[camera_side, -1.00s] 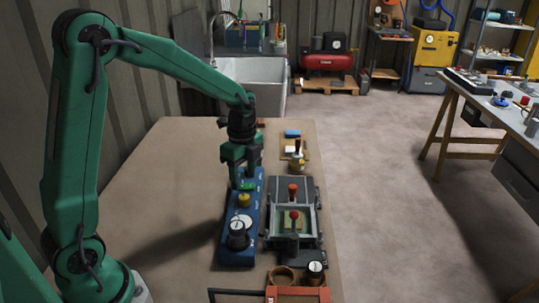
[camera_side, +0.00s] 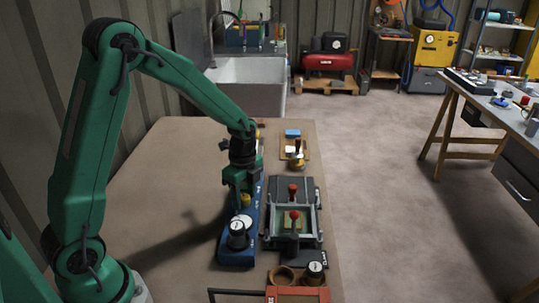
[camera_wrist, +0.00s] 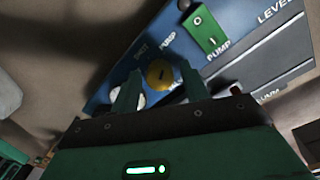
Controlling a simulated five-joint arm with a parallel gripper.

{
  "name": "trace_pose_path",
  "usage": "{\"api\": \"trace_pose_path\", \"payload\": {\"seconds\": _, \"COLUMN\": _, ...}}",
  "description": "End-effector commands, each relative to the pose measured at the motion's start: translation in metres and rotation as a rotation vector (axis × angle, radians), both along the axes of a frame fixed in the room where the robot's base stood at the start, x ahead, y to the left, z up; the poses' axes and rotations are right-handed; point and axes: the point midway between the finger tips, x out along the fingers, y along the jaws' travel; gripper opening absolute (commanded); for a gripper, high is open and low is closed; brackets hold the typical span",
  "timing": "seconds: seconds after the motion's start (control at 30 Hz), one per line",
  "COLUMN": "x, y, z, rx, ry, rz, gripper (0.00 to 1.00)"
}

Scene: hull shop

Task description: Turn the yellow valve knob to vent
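The yellow valve knob (camera_wrist: 159,73) sits on the blue panel (camera_wrist: 118,73), with a small dark mark on its top. In the wrist view my gripper (camera_wrist: 162,84) is open, with a green finger on each side of the knob and gaps between. In the side view my gripper (camera_side: 241,201) is low over the panel and partly hides the knob (camera_side: 246,198). I cannot tell the fingers' exact height around the knob.
A green switch (camera_wrist: 209,31) marked PUMP is on the same panel. A white-topped gauge (camera_side: 237,228) stands at the panel's near end. A clamp frame with a red-knobbed handle (camera_side: 294,215) stands close on the right. The bench to the left is clear.

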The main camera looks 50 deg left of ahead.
Motion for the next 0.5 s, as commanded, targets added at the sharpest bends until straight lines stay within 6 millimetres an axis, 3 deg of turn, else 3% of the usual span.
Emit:
{"api": "trace_pose_path", "payload": {"seconds": 0.03, "x": 0.0, "y": 0.0, "z": 0.0001, "rx": 0.0, "ry": 0.0, "rz": 0.0, "gripper": 0.35}}
{"api": "trace_pose_path", "payload": {"seconds": 0.2, "x": 0.0, "y": 0.0, "z": 0.0003, "rx": 0.0, "ry": 0.0, "rz": 0.0, "gripper": 0.06}}
{"api": "trace_pose_path", "payload": {"seconds": 0.5, "x": -0.0001, "y": 0.0, "z": 0.0005, "rx": 0.001, "ry": 0.0, "rz": 0.021, "gripper": 0.06}}
